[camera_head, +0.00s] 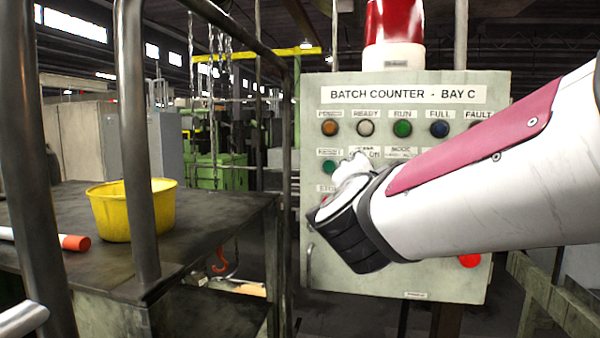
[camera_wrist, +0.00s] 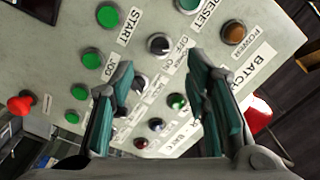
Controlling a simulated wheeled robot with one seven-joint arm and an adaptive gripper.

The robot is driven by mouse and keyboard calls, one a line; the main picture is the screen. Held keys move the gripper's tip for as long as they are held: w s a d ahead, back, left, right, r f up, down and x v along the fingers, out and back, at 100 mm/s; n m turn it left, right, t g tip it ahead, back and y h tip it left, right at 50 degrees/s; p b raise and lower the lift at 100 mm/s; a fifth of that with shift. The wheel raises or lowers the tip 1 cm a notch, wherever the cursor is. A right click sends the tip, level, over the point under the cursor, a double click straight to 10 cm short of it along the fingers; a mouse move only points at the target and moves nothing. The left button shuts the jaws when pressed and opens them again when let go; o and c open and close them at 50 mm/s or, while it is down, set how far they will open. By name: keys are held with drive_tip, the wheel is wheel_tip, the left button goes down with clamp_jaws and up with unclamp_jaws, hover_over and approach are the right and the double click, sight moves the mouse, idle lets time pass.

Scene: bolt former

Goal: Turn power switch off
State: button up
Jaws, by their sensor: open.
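The grey control panel (camera_head: 400,285) reads "BATCH COUNTER - BAY C". In the wrist view it appears rotated, and a black round selector knob (camera_wrist: 158,44), beside a label with "OFF" on it, appears to be the power switch. Its exact pointer position is hard to read. My gripper (camera_wrist: 161,72) is open and empty, its two dark teal fingers pointing at the panel. The knob shows between and slightly above the fingertips, apart from them. In the head view my arm end covers this knob, and only part of its label shows.
A second black knob (camera_wrist: 138,82) sits near the left finger. A green START button (camera_wrist: 108,15), an orange lamp (camera_wrist: 232,30) and a red mushroom button (camera_wrist: 20,103) are around. In the head view a yellow bucket (camera_head: 130,212) stands on the left table, behind dark metal bars (camera_head: 133,130).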

drive_tip(key=v, duration=0.4)
drive_tip(key=s+a+f+n+g+y, duration=0.1)
drive_tip(key=s+a+f+n+y, duration=0.15)
drive_tip(key=a+n+y, duration=0.4)
drive_tip(key=s+d+f+n+g+y, duration=0.1)
drive_tip(key=s+d+f+n+g, duration=0.3)
drive_tip(key=s+f, duration=0.5)
drive_tip(key=f+n+g+b, duration=0.1)
drive_tip(key=f+n+g, duration=0.1)
drive_tip(key=n, duration=0.1)
drive_tip(key=shift+d, duration=0.15)
drive_tip(key=s+d+f+g, duration=0.1)
drive_tip(key=s+d+f, duration=0.1)
drive_tip(key=s, duration=0.1)
drive_tip(key=s+d+f+n+g+h, duration=0.1)
drive_tip(key=s+d+g, duration=0.1)
drive_tip(key=s, duration=0.1)
drive_tip(key=s+d+f+n+g+h, duration=0.1)
drive_tip(key=s+d+f, duration=0.1)
drive_tip(key=s, duration=0.1)
drive_tip(key=shift+s+d+f+g, duration=0.1)
drive_tip(key=shift+d+f+g, duration=0.2)
drive_tip(key=shift+f, duration=0.1)
drive_tip(key=shift+c, duration=0.3)
